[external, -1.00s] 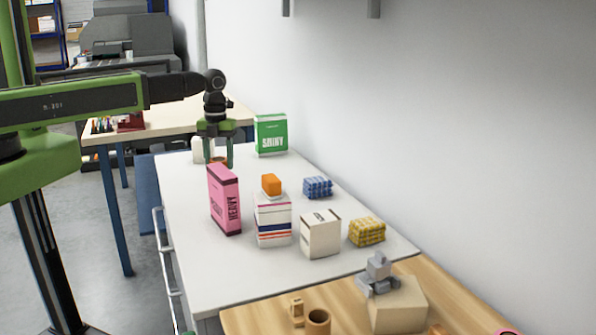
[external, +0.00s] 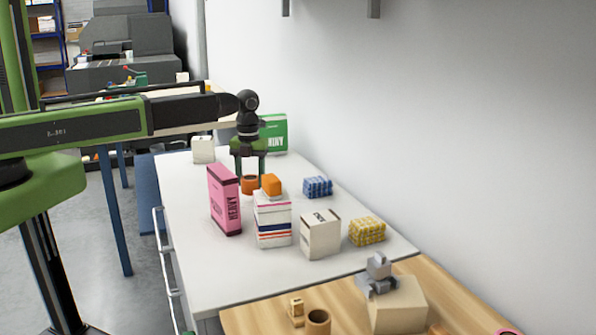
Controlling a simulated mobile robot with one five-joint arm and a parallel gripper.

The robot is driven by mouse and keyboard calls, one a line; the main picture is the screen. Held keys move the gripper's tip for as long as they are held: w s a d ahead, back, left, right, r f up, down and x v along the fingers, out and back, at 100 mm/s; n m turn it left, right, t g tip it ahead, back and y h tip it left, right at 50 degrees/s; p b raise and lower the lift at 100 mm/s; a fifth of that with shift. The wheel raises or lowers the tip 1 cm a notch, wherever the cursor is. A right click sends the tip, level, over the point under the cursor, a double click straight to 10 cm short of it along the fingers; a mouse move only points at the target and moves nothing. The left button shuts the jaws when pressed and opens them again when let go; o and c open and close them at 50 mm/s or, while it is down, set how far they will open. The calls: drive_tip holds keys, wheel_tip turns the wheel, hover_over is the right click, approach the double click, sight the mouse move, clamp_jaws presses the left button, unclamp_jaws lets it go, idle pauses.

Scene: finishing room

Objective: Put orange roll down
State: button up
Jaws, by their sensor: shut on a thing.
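My gripper (external: 250,180) points down over the white table and is shut on the orange roll (external: 249,185). The roll is just behind the pink box and the stacked books, partly hidden by the orange block in front of it. I cannot tell whether its underside touches the table. The white table (external: 190,255) bears several boxes around the roll.
A white box (external: 203,149) stands back left. The table's left side is clear.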

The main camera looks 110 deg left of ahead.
sight(251, 189)
wheel_tip(251, 189, down, 4)
drive_tip(key=b, duration=0.4)
drive_tip(key=shift+r, duration=0.25)
drive_tip(key=shift+f, duration=0.15)
drive_tip(key=o, duration=1.4)
wheel_tip(251, 189, up, 13)
drive_tip(key=p, duration=1.2)
drive_tip(key=shift+f+p, duration=0.2)
drive_tip(key=shift+p, duration=0.2)
drive_tip(key=shift+o, duration=0.6)
drive_tip(key=shift+f, duration=0.15)
